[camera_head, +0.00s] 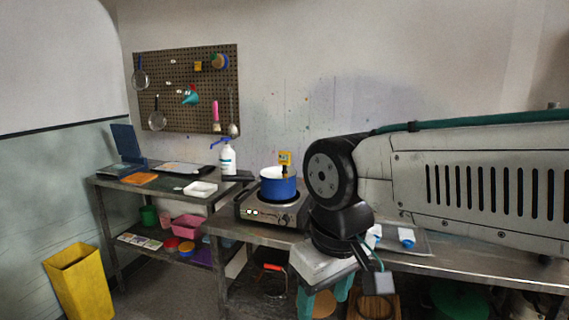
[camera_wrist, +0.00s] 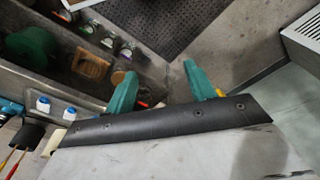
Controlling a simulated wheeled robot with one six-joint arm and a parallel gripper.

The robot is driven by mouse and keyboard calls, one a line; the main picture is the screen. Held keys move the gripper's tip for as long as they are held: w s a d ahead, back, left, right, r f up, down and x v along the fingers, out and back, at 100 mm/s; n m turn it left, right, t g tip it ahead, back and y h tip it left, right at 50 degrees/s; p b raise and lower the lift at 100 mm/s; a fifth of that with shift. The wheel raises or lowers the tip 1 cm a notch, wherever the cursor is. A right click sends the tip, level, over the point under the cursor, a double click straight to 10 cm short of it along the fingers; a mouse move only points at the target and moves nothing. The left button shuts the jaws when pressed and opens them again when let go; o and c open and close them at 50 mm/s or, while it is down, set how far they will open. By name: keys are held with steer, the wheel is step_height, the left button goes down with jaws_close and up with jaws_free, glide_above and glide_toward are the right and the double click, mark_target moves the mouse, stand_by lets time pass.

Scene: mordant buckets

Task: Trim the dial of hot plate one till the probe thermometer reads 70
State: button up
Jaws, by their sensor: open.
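A steel hot plate (camera_head: 250,207) stands on the metal bench left of my arm. My gripper (camera_head: 325,298) hangs low in front of the bench, right of and below the hot plate, with teal fingers apart. In the wrist view my gripper (camera_wrist: 160,68) is open and empty, and neither hot plate nor thermometer shows.
A yellow bin (camera_head: 79,283) stands on the floor. A dark perforated mat (camera_wrist: 175,22) lies beyond my fingers.

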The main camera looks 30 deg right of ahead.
stand_by(0.4)
steer(key=w+a+f+m+t, duration=0.1)
steer(key=w+f+m+t, duration=0.1)
steer(key=w+f, duration=1.2)
steer(key=w+f+m+t, duration=0.2)
steer(key=w+f, duration=0.7)
steer(key=w, duration=0.8)
steer(key=m+t+h, duration=0.5)
steer(key=t+h, duration=0.1)
steer(key=h, duration=0.8)
glide_toward(283, 223)
steer(key=x, duration=0.8)
